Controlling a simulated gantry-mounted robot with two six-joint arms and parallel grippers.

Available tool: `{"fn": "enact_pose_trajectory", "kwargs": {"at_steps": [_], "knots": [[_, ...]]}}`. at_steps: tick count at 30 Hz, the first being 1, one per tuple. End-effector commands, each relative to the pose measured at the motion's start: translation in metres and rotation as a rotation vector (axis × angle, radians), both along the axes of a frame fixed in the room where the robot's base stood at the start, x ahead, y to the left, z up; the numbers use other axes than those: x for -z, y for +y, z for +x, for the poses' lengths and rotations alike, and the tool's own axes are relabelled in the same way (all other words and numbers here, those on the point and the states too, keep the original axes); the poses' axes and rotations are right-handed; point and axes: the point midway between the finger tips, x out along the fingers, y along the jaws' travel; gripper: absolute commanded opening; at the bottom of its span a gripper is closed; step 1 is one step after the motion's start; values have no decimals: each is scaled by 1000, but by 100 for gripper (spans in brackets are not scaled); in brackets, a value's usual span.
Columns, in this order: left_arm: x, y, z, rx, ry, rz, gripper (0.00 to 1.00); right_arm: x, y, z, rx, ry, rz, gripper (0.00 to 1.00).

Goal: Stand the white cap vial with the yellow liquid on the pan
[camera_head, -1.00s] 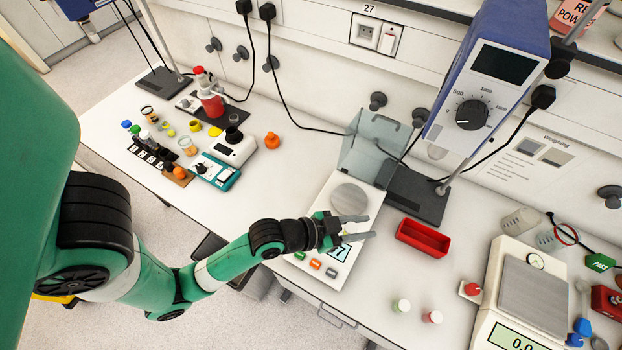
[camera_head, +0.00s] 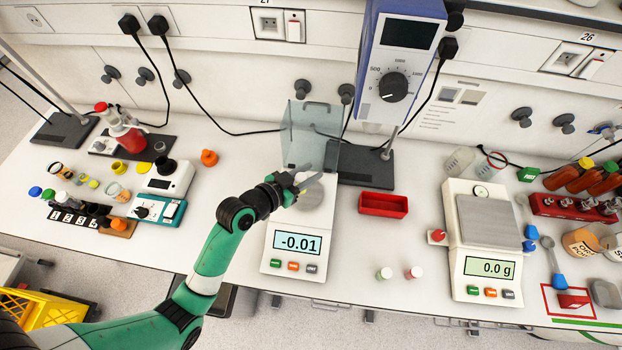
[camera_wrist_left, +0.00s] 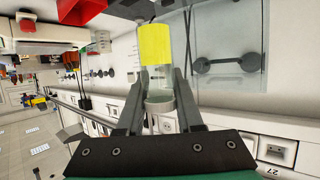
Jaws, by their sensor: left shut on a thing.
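My left gripper (camera_head: 312,180) is over the round pan (camera_head: 318,196) of the left balance (camera_head: 295,240). In the left wrist view it is shut on the vial with the yellow liquid (camera_wrist_left: 155,45). The vial stands lengthwise between the fingers, with the yellow part at the picture's top and the pale cap end (camera_wrist_left: 159,97) lower down. In the head view the vial is too small and covered to make out. The arm and fingers cover part of the pan; I cannot tell the vial's height above it. The balance display reads -0.01. My right gripper is not in view.
A clear glass shield (camera_head: 303,135) stands behind the pan. A blue stirrer (camera_head: 400,60) on a stand and a red tray (camera_head: 383,204) are to the right. A second balance (camera_head: 485,250) has a square pan. Two small vials (camera_head: 384,273) (camera_head: 414,272) stand near the front edge.

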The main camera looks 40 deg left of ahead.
Motion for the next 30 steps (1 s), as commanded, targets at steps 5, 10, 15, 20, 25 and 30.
{"fn": "enact_pose_trajectory", "kwargs": {"at_steps": [5, 10, 15, 20, 25, 30], "knots": [[30, 12, 20, 0, -1, -1, 0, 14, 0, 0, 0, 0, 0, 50], [33, 14, 24, 1, -2, 0, 0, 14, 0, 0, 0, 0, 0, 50], [59, 16, 28, 0, 2, -2, 0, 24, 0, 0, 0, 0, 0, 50], [70, 16, 28, 0, -1, -1, 0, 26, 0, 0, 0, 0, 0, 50], [69, 16, 28, 0, -2, 0, 0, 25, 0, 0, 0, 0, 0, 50], [73, 16, 28, 0, -1, 0, 39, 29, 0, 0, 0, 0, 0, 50]]}}
